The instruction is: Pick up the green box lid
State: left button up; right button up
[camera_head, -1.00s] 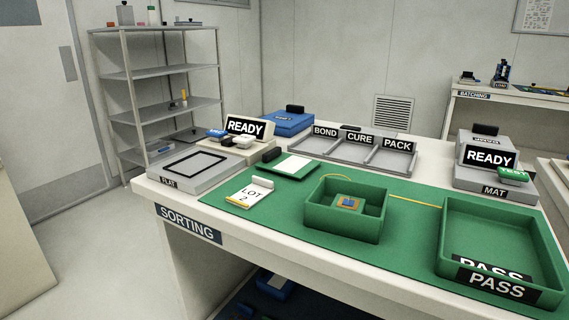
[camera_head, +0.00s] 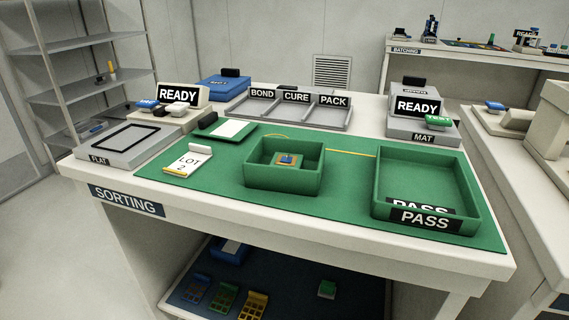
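The green box lid (camera_head: 205,131) appears to be the flat green piece with a white label and a black knob. It lies on the sorting table, at the back left edge of the green mat (camera_head: 340,211). An open green box (camera_head: 285,178) stands on the mat to its right and nearer, with a small blue and tan part (camera_head: 287,160) inside. Neither of my grippers is in view.
A LOT 2 card (camera_head: 187,162) lies in front of the lid. A FLAT plate (camera_head: 125,145) and a READY sign (camera_head: 178,95) are to the left. A PASS tray (camera_head: 427,217) stands at right. A blue lidded box (camera_head: 222,90) and BOND, CURE, PACK tray (camera_head: 290,112) are behind.

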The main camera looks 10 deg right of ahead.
aim_at(212, 126)
jog(key=i+j+z, duration=0.2)
jog(key=j, duration=0.15)
jog(key=i+j+z, duration=0.25)
jog(key=j, duration=0.15)
jog(key=j+z, duration=0.2)
jog(key=j, duration=0.2)
